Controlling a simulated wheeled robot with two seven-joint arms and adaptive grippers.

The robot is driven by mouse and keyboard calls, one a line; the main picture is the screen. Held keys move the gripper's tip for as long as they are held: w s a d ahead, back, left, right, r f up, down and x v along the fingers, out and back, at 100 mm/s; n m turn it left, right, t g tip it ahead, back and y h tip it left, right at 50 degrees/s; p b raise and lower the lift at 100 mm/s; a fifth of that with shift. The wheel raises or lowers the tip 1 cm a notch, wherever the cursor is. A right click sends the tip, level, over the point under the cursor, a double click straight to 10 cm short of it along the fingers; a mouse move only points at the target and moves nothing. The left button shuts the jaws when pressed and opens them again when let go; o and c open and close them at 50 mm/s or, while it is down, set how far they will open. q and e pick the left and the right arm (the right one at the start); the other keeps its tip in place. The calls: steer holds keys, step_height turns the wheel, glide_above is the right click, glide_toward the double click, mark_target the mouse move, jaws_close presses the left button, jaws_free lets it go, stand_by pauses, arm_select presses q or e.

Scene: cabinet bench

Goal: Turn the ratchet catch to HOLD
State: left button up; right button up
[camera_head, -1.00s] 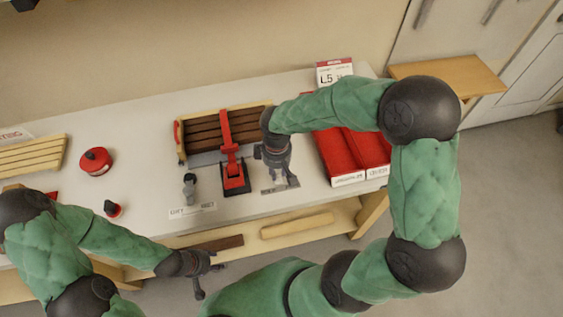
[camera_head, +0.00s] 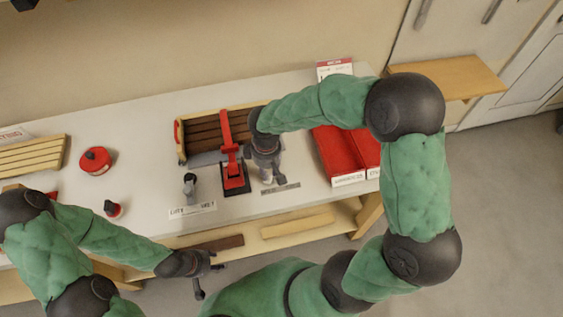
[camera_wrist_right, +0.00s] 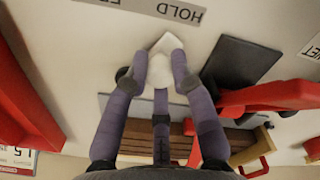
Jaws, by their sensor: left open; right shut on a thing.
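The ratchet catch (camera_wrist_right: 165,45) is a pale pointed piece on the bench top, partly hidden by my fingers in the right wrist view. Its tip points up towards a grey label reading HOLD (camera_wrist_right: 180,12); the label's other word is cut off. My right gripper (camera_wrist_right: 160,72) is shut on the catch, with fingers on both sides of it. In the head view my right gripper (camera_head: 267,178) hides the catch, just behind the grey label plate (camera_head: 280,188). My left gripper (camera_head: 208,268) is open and empty in front of the bench.
A red strap (camera_head: 228,130) crosses dark slats in a wooden cradle, with a black-based red buckle (camera_head: 233,178) left of my right gripper. A small lever (camera_head: 190,185) stands further left. Red bins (camera_head: 345,152) stand right. A red can (camera_head: 95,160) is far left.

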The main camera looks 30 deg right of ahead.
steer(key=shift+w+a, duration=0.3)
steer(key=shift+w, duration=0.05)
stand_by(0.6)
steer(key=o, duration=0.8)
steer(key=shift+r, duration=0.1)
step_height(320, 180, up, 9)
steer(key=p, duration=0.7)
stand_by(0.4)
